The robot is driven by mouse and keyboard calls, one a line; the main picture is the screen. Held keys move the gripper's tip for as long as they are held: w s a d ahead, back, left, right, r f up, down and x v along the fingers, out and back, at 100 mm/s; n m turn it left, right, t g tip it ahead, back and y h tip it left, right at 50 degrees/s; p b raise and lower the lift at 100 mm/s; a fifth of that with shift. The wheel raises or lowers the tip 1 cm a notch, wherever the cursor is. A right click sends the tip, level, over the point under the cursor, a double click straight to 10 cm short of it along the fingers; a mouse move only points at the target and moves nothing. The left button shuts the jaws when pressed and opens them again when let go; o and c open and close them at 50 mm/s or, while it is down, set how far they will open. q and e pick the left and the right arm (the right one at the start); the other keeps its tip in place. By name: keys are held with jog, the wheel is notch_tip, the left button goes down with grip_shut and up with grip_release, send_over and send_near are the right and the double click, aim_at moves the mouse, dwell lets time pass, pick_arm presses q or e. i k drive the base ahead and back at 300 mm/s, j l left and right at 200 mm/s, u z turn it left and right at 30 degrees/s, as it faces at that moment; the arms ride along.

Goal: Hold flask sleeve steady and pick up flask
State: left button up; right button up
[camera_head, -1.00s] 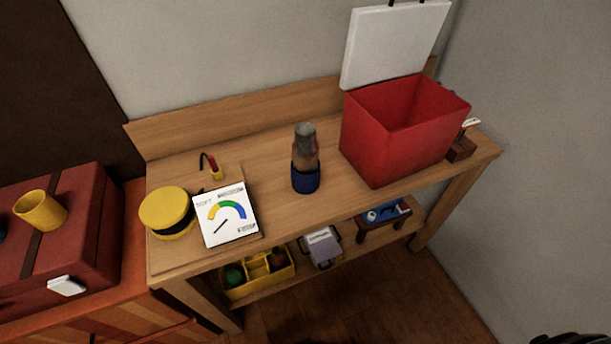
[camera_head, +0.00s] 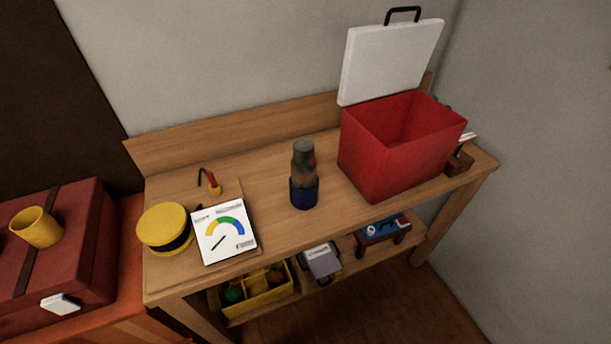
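The flask (camera_head: 303,162) stands upright near the middle of the wooden bench, with a grey top and a brownish, mottled body. Its lower part sits inside a dark blue sleeve (camera_head: 304,193), which rests on the bench top. The flask's lower end is hidden by the sleeve. Neither of my grippers shows in the head view, and nothing touches the flask or the sleeve.
A red cooler box (camera_head: 385,158) with its white lid (camera_head: 391,60) raised stands to the flask's right. The bench top (camera_head: 262,165) around the flask is clear.

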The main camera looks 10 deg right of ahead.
aim_at(304, 162)
jog(key=i+l+u, duration=0.1)
jog(key=l+u, duration=0.2)
jog(key=l, duration=0.25)
jog(key=l+u, duration=0.25)
jog(key=l, duration=0.35)
jog(key=k, duration=0.5)
